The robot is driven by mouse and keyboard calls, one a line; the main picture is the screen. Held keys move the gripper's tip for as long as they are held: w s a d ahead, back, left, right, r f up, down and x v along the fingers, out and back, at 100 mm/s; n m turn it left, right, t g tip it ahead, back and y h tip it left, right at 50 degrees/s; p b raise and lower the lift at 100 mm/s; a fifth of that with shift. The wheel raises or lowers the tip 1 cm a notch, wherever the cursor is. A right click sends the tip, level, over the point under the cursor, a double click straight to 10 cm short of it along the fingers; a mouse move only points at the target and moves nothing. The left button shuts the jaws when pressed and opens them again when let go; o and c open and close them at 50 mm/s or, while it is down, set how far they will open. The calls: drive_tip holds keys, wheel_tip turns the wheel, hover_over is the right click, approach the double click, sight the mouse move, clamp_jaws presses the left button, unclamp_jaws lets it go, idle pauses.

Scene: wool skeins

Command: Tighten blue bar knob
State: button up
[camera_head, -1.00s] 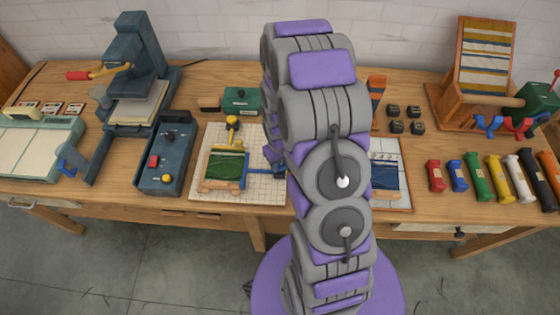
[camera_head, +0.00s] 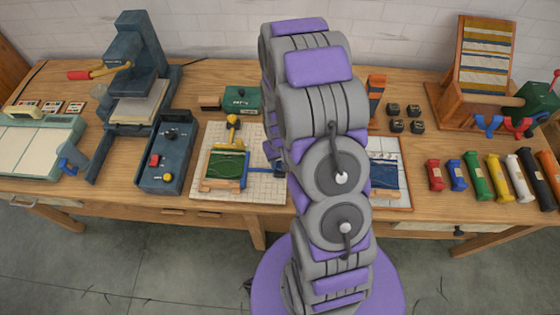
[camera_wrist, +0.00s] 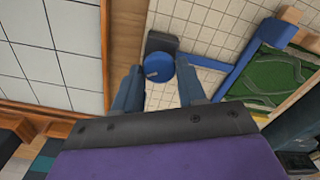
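The blue bar knob (camera_wrist: 160,67) is a round blue cap with a small pale mark, on a dark block at the end of the blue bar (camera_wrist: 202,61). In the wrist view my gripper (camera_wrist: 159,72) is open, with one dark finger on each side of the knob. I cannot tell whether the fingers touch it. In the head view the blue bar (camera_head: 262,170) runs right from the frame with green material (camera_head: 226,165) on the gridded board (camera_head: 206,139). My arm hides the gripper and most of the knob there.
A dark control box (camera_head: 160,180) stands left of the gridded board. A green box (camera_head: 241,99) sits behind it. A second wood-edged board (camera_head: 404,190) lies right of my arm. Several colored rolls (camera_head: 479,178) lie farther right.

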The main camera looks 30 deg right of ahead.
drive_tip(key=o, duration=0.4)
drive_tip(key=shift+s, duration=0.1)
wheel_tip(320, 180, up, 17)
drive_tip(key=p, duration=0.2)
idle(0.3)
drive_tip(key=shift+a+r, duration=0.1)
drive_tip(key=shift+r, duration=0.05)
